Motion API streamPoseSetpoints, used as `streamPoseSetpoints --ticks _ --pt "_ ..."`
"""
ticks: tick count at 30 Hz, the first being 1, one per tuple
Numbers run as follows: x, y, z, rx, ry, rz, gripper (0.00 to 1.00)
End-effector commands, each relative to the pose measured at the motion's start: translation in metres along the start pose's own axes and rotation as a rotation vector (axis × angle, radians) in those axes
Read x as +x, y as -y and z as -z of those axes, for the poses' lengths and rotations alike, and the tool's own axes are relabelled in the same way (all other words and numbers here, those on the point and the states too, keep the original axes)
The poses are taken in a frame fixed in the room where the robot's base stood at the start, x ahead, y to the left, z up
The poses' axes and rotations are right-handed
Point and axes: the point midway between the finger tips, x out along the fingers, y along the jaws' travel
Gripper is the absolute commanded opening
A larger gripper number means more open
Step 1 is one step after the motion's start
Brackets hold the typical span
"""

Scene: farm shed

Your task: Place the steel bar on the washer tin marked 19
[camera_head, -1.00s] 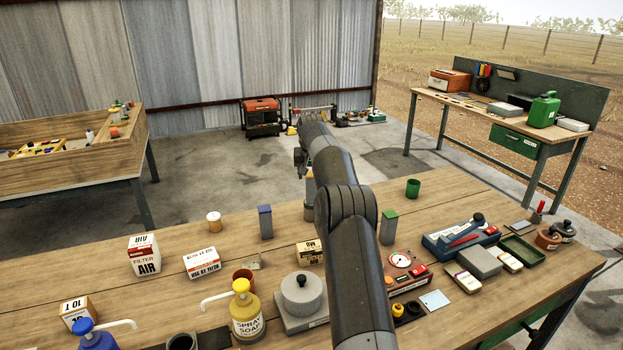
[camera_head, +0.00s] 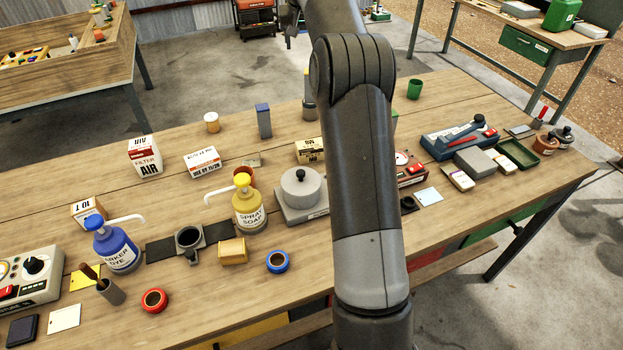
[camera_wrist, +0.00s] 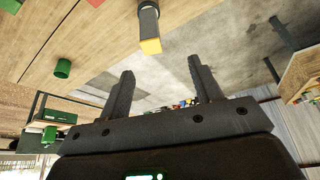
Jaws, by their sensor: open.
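Several upright bars with coloured tops stand toward the far side of the workbench (camera_head: 100,200): one grey-blue with a blue top (camera_head: 264,122), and one grey with a yellow band (camera_head: 309,103), partly beside my arm. A green-topped one is mostly hidden behind my arm. In the wrist view a grey bar with a yellow end (camera_wrist: 150,32) shows beyond the fingers. I cannot tell which is the steel bar. Small round tins, red (camera_head: 154,300) and blue (camera_head: 277,262), lie near the front; no 19 is readable. My gripper (camera_wrist: 160,68) is open and empty, apart from everything.
Spray soap (camera_head: 248,207) and blue marker dye (camera_head: 115,248) bottles, a round grey pot (camera_head: 301,188) and filter boxes (camera_head: 145,157) crowd the bench. A green cup (camera_head: 414,88) stands at the far edge. My arm hides part of the bench's middle. The far left strip is fairly clear.

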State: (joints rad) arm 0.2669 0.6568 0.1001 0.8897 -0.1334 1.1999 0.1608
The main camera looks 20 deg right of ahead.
Motion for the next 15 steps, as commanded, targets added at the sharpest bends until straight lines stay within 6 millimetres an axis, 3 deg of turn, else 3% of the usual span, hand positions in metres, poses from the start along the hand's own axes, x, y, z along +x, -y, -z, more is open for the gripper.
streamPoseSetpoints --ticks 1,6,15 --pt "-0.022 0.007 -0.011 -0.018 -0.008 0.004 0.59" --pt "-0.075 0.024 -0.053 -0.069 -0.019 0.016 0.59" --pt "-0.149 0.038 -0.151 -0.146 -0.04 0.04 0.59"
